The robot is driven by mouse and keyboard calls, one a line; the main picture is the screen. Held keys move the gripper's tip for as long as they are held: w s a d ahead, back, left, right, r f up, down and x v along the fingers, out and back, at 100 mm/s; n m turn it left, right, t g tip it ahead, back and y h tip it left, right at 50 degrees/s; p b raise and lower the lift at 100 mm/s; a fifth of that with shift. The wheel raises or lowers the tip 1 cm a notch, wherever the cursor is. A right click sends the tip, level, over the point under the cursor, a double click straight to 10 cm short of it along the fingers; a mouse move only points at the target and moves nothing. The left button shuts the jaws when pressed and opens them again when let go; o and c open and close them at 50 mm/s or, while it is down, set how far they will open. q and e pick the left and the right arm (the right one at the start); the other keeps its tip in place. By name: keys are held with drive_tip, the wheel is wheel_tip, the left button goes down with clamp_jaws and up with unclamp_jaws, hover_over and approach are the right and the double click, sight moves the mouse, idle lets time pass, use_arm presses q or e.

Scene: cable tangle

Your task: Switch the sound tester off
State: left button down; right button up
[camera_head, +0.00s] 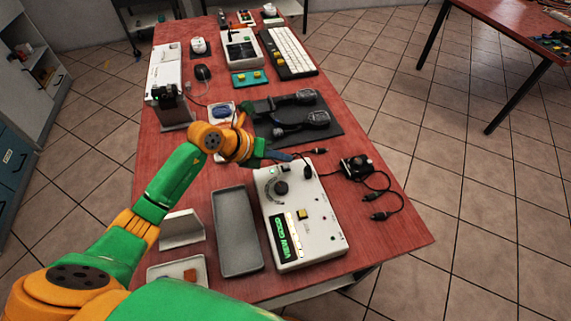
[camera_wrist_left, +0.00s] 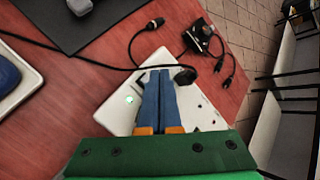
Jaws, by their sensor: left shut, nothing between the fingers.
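The sound tester, a white box (camera_head: 322,232) with a dark round knob (camera_head: 281,187), lies at the near right of the red table. A green light (camera_head: 271,170) glows near its far left corner, and a green display shows on its near left side. My left gripper (camera_head: 288,157) has blue fingers, shut and empty, at the far edge of the tester, just beyond the knob. My right gripper is out of view.
A grey tray (camera_head: 237,262) stands left of the tester. A small black device (camera_head: 355,167) with cables and plugs lies to its right. A dark mat (camera_head: 325,131) with black items lies beyond. A cable passes near the fingers.

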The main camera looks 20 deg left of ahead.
use_arm(q)
drive_tip(key=shift+f+b, duration=0.35)
drive_tip(key=shift+f, duration=0.1)
drive_tip(key=shift+f+b, duration=0.35)
drive_tip(key=shift+f, duration=0.1)
idle(0.4)
drive_tip(key=shift+r+p, duration=0.9)
drive_tip(key=shift+r, duration=0.05)
wheel_tip(320, 180, up, 6)
drive_tip(key=p, duration=0.5)
drive_tip(key=shift+p, duration=0.3)
